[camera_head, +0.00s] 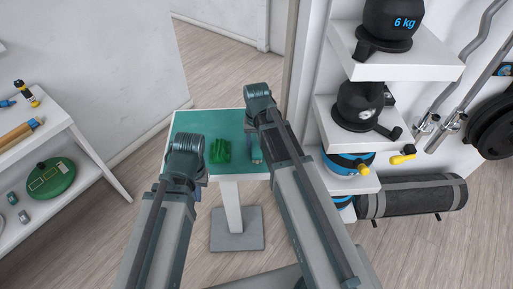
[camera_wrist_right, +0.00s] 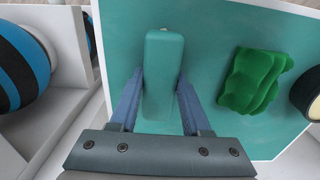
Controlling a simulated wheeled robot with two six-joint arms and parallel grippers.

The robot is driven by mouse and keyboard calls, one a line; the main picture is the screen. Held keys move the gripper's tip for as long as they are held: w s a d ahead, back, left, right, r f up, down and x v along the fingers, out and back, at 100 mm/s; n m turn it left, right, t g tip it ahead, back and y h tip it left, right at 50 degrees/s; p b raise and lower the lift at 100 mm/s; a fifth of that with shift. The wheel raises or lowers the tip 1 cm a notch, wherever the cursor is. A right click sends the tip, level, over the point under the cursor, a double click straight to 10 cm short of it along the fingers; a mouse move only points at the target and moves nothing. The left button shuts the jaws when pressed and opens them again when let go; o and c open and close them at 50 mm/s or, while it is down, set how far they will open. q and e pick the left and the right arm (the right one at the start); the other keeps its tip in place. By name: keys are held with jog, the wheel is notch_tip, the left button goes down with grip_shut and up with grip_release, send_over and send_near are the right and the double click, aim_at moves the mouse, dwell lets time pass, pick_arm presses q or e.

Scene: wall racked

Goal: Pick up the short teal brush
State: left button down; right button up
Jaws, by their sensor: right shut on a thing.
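The short teal brush (camera_wrist_right: 164,62) is a rounded teal block in the right wrist view. It lies between the two blue-grey fingers of my right gripper (camera_wrist_right: 160,88), which is shut on it. The teal tabletop is behind it; I cannot tell whether the brush still touches it. In the head view my right gripper (camera_head: 257,152) is over the right part of the small table, and the brush is mostly hidden there. My left gripper (camera_head: 196,185) is at the table's front left edge; its fingers are mostly hidden behind its wrist.
A crumpled green cloth (camera_wrist_right: 255,80) lies on the teal-topped table (camera_head: 188,122), right of the brush in the wrist view. A dark round thing (camera_wrist_right: 308,92) is at that view's right edge. A white rack (camera_head: 368,183) with kettlebells stands close on the right. White shelves (camera_head: 75,140) stand left.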

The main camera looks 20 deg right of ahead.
grip_shut()
pick_arm(q)
jog(key=shift+r, duration=0.1)
pick_arm(e)
jog(key=shift+r, duration=0.15)
